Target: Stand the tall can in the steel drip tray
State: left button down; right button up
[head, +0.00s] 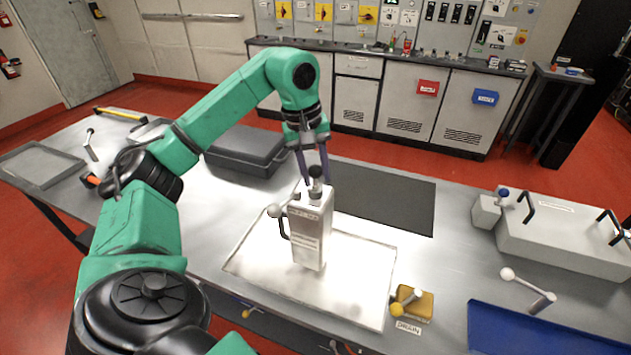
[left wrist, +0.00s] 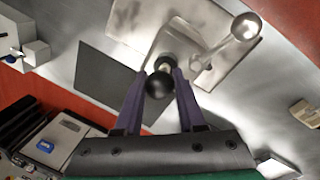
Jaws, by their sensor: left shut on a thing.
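The tall can (head: 308,238) is a pale metal, box-shaped can with a label, a dark side handle and a black knob on top. It is upright over the steel drip tray (head: 391,292), a shallow bright tray, within its rim in the head view. I cannot tell whether its base touches the tray floor. My left gripper (head: 315,180) points down and is shut on the can's black knob. The left wrist view shows the gripper's fingers (left wrist: 157,88) on both sides of the knob, with the can's top (left wrist: 178,48) beyond. My right gripper is not in view.
A dark mat (head: 390,197) lies behind the tray, and a dark grey case (head: 245,150) sits to its left. A yellow block (head: 415,303) is by the tray's right front corner. A blue mat (head: 530,335) and a large grey box (head: 570,235) are at right.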

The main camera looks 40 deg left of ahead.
pick_arm(q)
jog(key=shift+f, duration=1)
jog(key=c, duration=0.5)
grip_release()
jog(key=shift+r, duration=0.2)
jog(key=r, duration=0.6)
jog(key=shift+s+a, duration=0.25)
jog(key=shift+s, duration=0.1)
jog(key=r+p, duration=0.1)
jog(key=r, duration=0.1)
jog(key=r+p, duration=0.1)
jog(key=r, duration=0.1)
jog(key=s+r+p, duration=0.1)
jog(key=shift+a+r, duration=0.35)
jog(key=shift+r, duration=0.05)
